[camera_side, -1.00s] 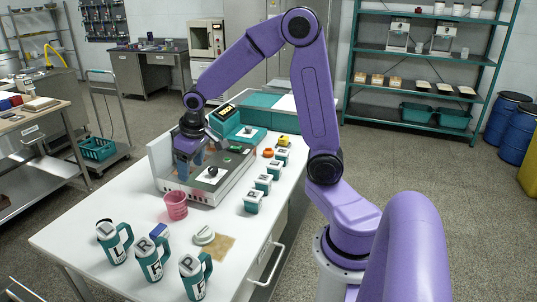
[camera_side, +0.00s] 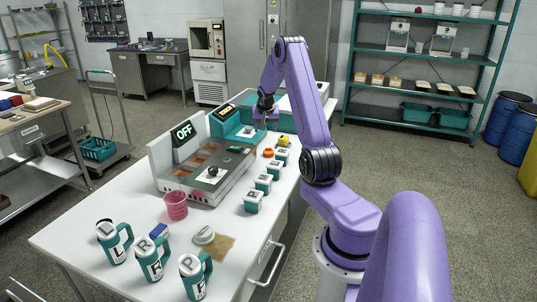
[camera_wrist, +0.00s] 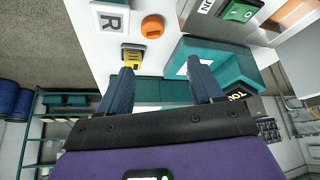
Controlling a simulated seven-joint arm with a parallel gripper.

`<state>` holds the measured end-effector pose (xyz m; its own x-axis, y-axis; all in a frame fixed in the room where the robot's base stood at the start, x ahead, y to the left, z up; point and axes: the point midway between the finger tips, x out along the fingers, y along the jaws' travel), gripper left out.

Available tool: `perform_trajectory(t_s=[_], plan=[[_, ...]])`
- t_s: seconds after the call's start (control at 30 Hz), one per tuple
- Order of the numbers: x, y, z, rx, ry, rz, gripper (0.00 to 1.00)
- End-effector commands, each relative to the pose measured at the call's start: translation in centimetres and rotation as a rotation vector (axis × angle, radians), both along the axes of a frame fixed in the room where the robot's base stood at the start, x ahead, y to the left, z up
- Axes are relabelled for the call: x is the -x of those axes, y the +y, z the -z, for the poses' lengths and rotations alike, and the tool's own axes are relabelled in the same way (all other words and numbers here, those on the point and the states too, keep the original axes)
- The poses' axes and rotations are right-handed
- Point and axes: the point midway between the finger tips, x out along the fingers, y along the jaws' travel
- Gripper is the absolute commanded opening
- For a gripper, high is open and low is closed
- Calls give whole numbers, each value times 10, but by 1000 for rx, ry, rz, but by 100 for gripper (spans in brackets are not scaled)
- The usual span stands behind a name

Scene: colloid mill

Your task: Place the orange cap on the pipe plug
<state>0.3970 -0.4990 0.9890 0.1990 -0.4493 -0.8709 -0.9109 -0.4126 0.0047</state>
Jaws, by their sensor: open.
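The orange cap (camera_side: 268,153) is a small round piece on the white table, near the right edge of the machine. In the wrist view the orange cap (camera_wrist: 152,27) lies alone, beyond my fingertips. My gripper (camera_side: 266,112) is at the far end of the table, by the teal box. In the wrist view my gripper (camera_wrist: 160,66) is open and empty, its blue fingers wide apart. I cannot tell which piece is the pipe plug. A dark knob (camera_side: 212,171) stands on a white plate at the front of the machine.
A yellow piece (camera_side: 284,141) sits beside the cap; a row of lettered teal-and-white blocks (camera_side: 252,201) runs along the right edge. The machine's OFF display (camera_side: 183,133) and teal box (camera_side: 233,124) stand behind. A pink cup (camera_side: 175,205) and lettered mugs stand at the front.

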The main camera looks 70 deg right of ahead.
Motion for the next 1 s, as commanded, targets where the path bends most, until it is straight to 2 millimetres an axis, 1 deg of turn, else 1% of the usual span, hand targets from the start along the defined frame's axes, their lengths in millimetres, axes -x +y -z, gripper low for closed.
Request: perform_trajectory(t_s=[0.03,0.1,0.2,0.27,0.73,0.9,1.0], plan=[[5,-7,2,3,-4,17,66],[9,-12,4,5,-7,30,66],[9,-17,12,3,-7,36,66],[8,-21,18,4,-6,36,66],[-6,-53,82,3,-6,33,66],[-10,-62,98,4,-6,33,66],[-12,-65,102,5,-7,32,66]])
